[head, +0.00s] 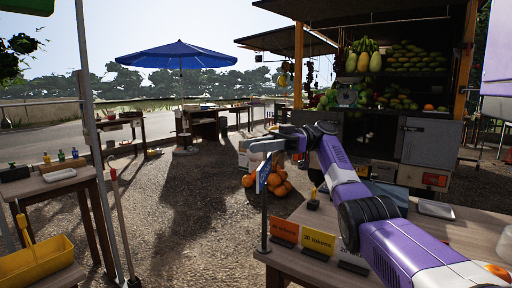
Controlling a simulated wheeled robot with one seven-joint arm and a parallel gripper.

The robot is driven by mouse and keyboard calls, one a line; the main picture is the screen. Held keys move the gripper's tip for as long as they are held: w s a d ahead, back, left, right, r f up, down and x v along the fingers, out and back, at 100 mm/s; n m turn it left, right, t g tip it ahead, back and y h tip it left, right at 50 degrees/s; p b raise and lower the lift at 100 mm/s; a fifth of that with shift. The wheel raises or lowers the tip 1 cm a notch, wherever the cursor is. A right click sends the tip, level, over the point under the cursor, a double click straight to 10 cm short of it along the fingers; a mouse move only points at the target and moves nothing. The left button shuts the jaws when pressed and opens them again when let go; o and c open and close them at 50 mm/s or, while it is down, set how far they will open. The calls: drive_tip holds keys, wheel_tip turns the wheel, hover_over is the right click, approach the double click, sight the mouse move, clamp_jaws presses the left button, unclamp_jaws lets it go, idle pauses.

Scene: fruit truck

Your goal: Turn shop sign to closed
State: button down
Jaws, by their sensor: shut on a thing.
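The shop sign (263,176) is a narrow blue panel, seen nearly edge-on, on a thin dark post (265,222) at the near-left corner of the front table. Its wording cannot be read from here. My gripper (250,146) is at the top of the sign, with its fingers pointing left. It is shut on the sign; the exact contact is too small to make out. My purple and white arm reaches in from the lower right.
The front table (400,226) holds an orange card (285,231), a yellow card (318,241) and a tray (436,209). Oranges (277,184) lie behind the sign. The fruit truck (430,140) stands behind. A side table (60,182) is at left; open gravel lies between.

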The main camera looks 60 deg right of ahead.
drive_tip(key=shift+f, duration=0.15)
drive_tip(key=c, duration=1.1)
unclamp_jaws()
drive_tip(key=shift+a, duration=0.1)
drive_tip(key=shift+o, duration=0.2)
drive_tip(key=shift+r, duration=0.2)
wheel_tip(320, 180, up, 20)
drive_tip(key=p, duration=0.5)
drive_tip(key=shift+p, duration=0.3)
drive_tip(key=shift+f, duration=0.1)
